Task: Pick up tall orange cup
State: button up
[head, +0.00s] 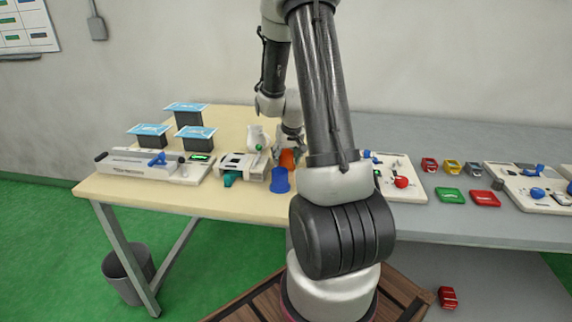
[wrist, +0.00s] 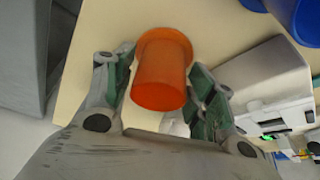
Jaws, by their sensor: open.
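The tall orange cup (wrist: 160,78) is between the spread fingers of my gripper (wrist: 162,92) in the wrist view. Gaps show between the cup and the green finger pads, so the gripper is open around it and not clamped on it. In the head view the orange cup (head: 288,159) stands on the light wooden table, partly hidden by my gripper (head: 291,150) and the blue cup. The blue cup (head: 280,181) stands just in front of it, nearer the table's front edge. It also shows at the top right of the wrist view (wrist: 300,18).
A white device with a teal part (head: 243,168) stands left of the cups, with a white jug (head: 258,137) behind. A long sealing machine (head: 150,164) and several blue-topped black boxes (head: 196,137) are further left. A grey table (head: 460,220) adjoins on the right.

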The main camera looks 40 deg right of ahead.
jog(key=shift+w+f, duration=0.1)
jog(key=shift+f, duration=0.15)
jog(key=c, duration=0.8)
jog(key=shift+r, duration=0.1)
